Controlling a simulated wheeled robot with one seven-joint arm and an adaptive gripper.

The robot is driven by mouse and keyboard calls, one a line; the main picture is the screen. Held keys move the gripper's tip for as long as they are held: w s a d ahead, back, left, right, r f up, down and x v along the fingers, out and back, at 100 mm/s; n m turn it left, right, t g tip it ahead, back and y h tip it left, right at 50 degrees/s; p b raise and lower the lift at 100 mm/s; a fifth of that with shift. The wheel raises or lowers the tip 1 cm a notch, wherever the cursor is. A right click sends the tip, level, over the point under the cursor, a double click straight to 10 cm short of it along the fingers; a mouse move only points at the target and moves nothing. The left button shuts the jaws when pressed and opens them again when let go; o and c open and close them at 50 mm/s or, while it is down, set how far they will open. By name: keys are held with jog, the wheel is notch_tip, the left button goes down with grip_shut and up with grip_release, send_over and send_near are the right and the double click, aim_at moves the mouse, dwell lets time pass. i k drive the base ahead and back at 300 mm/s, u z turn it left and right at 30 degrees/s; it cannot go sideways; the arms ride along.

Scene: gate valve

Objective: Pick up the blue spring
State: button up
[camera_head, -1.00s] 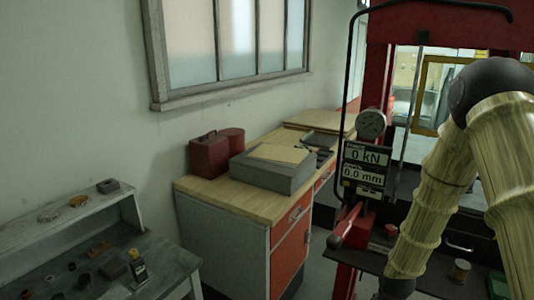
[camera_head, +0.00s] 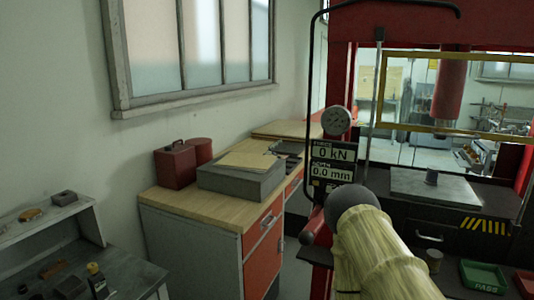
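I cannot make out a clearly blue spring. A small dark grey cylinder (camera_head: 431,177) stands upright on the pale plate (camera_head: 452,187) of the red press; it is too small to tell whether it is a spring. My arm (camera_head: 375,245) shows at the lower middle in a pale, ribbed cover. My gripper is out of view, so I cannot see its fingers or whether it holds anything.
The press has a red ram (camera_head: 450,85), a gauge (camera_head: 337,121) and a display (camera_head: 333,160). A green tray (camera_head: 484,274) and a small can (camera_head: 434,260) are at lower right. A wooden-topped cabinet (camera_head: 215,208) stands left of the press, a grey workbench (camera_head: 125,270) at far left.

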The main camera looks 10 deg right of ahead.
aim_at(432, 181)
jog(key=z, duration=2.75)
jog(key=i, duration=3.9)
jog(key=u, duration=0.7)
